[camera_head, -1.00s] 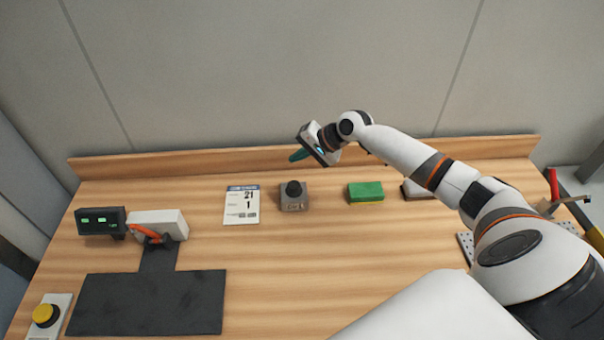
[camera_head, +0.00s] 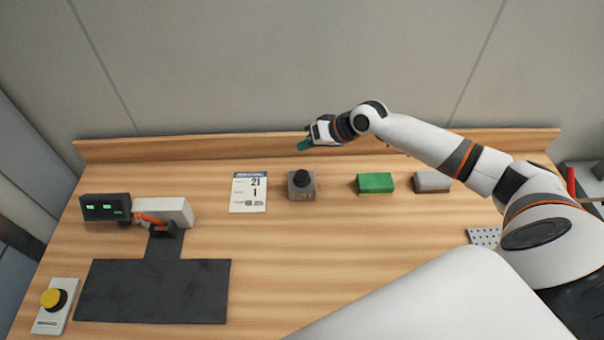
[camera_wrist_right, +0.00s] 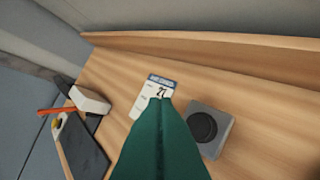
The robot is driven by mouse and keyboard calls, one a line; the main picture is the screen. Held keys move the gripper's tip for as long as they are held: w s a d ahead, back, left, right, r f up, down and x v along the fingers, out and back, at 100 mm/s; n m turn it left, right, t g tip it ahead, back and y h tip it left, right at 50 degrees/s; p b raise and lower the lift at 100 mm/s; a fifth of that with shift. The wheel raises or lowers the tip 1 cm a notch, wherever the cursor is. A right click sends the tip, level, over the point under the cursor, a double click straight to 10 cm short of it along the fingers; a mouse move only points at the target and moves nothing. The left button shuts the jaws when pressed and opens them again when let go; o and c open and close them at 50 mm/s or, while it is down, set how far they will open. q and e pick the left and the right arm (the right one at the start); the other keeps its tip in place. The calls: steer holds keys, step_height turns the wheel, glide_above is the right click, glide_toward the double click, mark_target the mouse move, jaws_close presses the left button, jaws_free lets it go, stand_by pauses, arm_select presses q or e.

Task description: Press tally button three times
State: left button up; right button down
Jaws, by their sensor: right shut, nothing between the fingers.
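The tally button is most likely the grey box with a round black top (camera_head: 301,184), near the back middle of the bench. It also shows in the right wrist view (camera_wrist_right: 207,128), to the right of the fingers. My right gripper (camera_head: 304,145) is above and behind this box, apart from it. In the right wrist view its green fingers (camera_wrist_right: 161,110) are together with nothing between them, and they cover part of the paper card. My left gripper is in neither view.
A paper card (camera_head: 248,192) lies left of the box. A green sponge (camera_head: 375,182) and a grey block (camera_head: 432,182) lie to its right. A yellow button (camera_head: 51,298), a dark display (camera_head: 105,208) and a black mat (camera_head: 152,292) are at left. A wooden ledge (camera_head: 200,148) runs along the back.

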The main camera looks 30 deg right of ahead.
steer(key=b, duration=0.6)
glide_toward(300, 173)
steer(key=w+a+f, duration=0.1)
steer(key=w, duration=0.1)
steer(key=w+a+f, duration=0.1)
steer(key=w+a, duration=0.1)
steer(key=shift+a+f, duration=0.1)
steer(key=shift+a, duration=0.05)
steer(key=shift+f+b, duration=0.3)
steer(key=shift+b, duration=0.05)
stand_by(0.5)
steer(key=shift+f, duration=0.1)
steer(key=shift+f, duration=0.35)
steer(key=shift+f+b, duration=0.4)
steer(key=shift+f, duration=0.2)
stand_by(0.9)
stand_by(0.4)
steer(key=shift+r+p, duration=1)
steer(key=shift+r, duration=0.05)
